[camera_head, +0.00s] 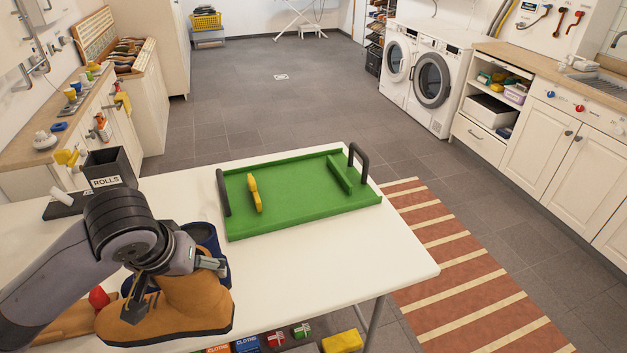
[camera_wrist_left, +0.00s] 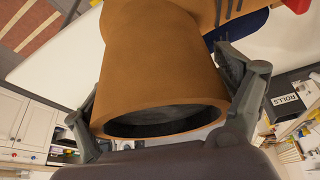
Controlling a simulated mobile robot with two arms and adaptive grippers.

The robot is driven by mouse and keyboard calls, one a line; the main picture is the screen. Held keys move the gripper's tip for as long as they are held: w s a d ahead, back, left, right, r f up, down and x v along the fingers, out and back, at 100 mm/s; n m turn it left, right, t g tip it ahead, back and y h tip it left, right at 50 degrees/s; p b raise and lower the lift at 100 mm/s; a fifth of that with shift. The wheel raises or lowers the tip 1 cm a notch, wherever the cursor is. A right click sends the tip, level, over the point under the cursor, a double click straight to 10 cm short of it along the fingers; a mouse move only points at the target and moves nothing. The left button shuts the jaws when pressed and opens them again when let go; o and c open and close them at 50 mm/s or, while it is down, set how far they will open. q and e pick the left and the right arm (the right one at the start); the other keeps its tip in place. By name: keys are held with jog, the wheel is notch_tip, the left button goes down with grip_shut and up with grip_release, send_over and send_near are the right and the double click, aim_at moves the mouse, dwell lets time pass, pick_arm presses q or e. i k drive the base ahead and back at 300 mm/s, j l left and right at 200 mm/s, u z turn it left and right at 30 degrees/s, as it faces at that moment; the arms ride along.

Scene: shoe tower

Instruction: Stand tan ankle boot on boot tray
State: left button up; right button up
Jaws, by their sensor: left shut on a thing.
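The tan ankle boot (camera_head: 175,310) is upright at the near left of the white table in the head view, its toe toward the left. My left gripper (camera_head: 208,262) is at the top of its shaft. In the left wrist view the boot shaft (camera_wrist_left: 160,70) fills the middle, between the two fingers of my left gripper (camera_wrist_left: 165,100), which is shut on it. Whether the sole touches the table I cannot tell. The green boot tray (camera_head: 300,208) lies beyond it on the table, with dark handles at both ends. My right gripper is not in view.
A yellow object (camera_head: 255,193) lies on the tray's left part; the rest of the tray floor is mostly clear. A dark blue item (camera_head: 207,240) stands close behind the boot. A dark box marked ROLLS (camera_head: 107,171) stands at the table's left. The table's front right is bare.

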aim_at(320, 182)
jog(key=i+l, duration=0.1)
jog(key=l, duration=0.3)
jog(key=i+l, duration=0.15)
jog(key=l, duration=0.2)
jog(key=i+l, duration=0.1)
jog(key=l, duration=0.3)
jog(key=i+l, duration=0.1)
jog(key=l, duration=0.3)
jog(key=i+l, duration=0.2)
jog(key=i, duration=0.2)
jog(key=i+l, duration=0.2)
jog(key=i, duration=0.2)
